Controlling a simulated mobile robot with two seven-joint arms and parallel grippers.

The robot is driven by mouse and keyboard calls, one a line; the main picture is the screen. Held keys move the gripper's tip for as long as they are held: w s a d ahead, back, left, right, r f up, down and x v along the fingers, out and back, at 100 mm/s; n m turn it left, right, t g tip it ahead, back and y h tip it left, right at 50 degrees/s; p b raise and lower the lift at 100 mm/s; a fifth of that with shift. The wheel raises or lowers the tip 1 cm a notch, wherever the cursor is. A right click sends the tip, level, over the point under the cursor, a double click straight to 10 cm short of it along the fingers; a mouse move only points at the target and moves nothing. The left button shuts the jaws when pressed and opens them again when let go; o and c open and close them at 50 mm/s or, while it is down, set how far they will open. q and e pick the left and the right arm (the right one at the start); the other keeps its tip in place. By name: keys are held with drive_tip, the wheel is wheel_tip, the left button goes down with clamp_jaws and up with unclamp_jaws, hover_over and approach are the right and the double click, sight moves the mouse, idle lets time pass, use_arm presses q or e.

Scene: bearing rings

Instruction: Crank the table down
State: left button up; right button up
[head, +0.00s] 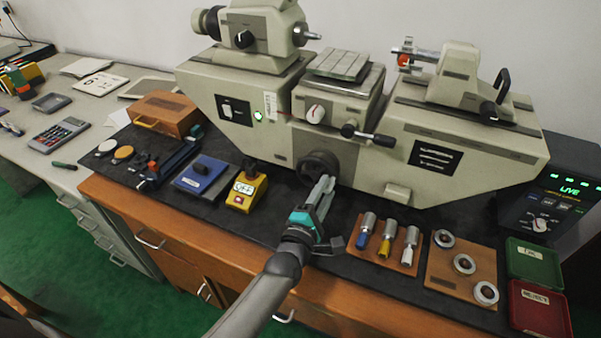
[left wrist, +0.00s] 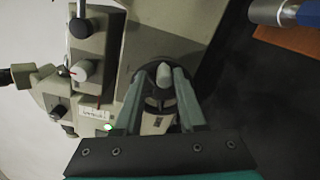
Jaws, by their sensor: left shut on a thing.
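The measuring machine (head: 270,80) stands on the bench, with its small grooved table (head: 340,64) in the middle between the two heads. Below the table, low on the front, is a dark round handwheel (head: 313,165). My left gripper (head: 323,186) reaches up to the handwheel from the front and is shut on its crank handle. In the left wrist view the light grey end of the crank handle (left wrist: 164,72) shows between the fingertips, with the dark wheel behind it. The fingers hide part of the wheel. My right gripper is not in view.
A yellow block marked OFF (head: 246,190) and a blue case (head: 200,177) lie left of my arm. Right of it are a wooden board with several plugs (head: 372,264), a ring board (head: 440,277), and green (head: 534,262) and red (head: 538,310) trays.

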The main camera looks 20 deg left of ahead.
use_arm(q)
drive_tip(key=n, duration=0.1)
drive_tip(key=r+n, duration=0.1)
drive_tip(key=n, duration=0.1)
drive_tip(key=shift+a+r, duration=0.25)
drive_tip(key=shift+a, duration=0.1)
drive_tip(key=n, duration=0.1)
drive_tip(key=a+n, duration=0.1)
drive_tip(key=n, duration=0.1)
drive_tip(key=shift+w+r, duration=0.1)
drive_tip(key=shift+r, duration=0.3)
drive_tip(key=n, duration=0.1)
drive_tip(key=a+n+b, duration=0.1)
drive_tip(key=n, duration=0.2)
drive_tip(key=shift+a+r, duration=0.25)
drive_tip(key=shift+r, duration=0.1)
drive_tip(key=a+n, duration=0.1)
drive_tip(key=n, duration=0.1)
drive_tip(key=a+n+b, duration=0.1)
drive_tip(key=n, duration=0.2)
drive_tip(key=s+b, duration=0.1)
drive_tip(key=s, duration=0.7)
drive_tip(key=shift+s, duration=0.25)
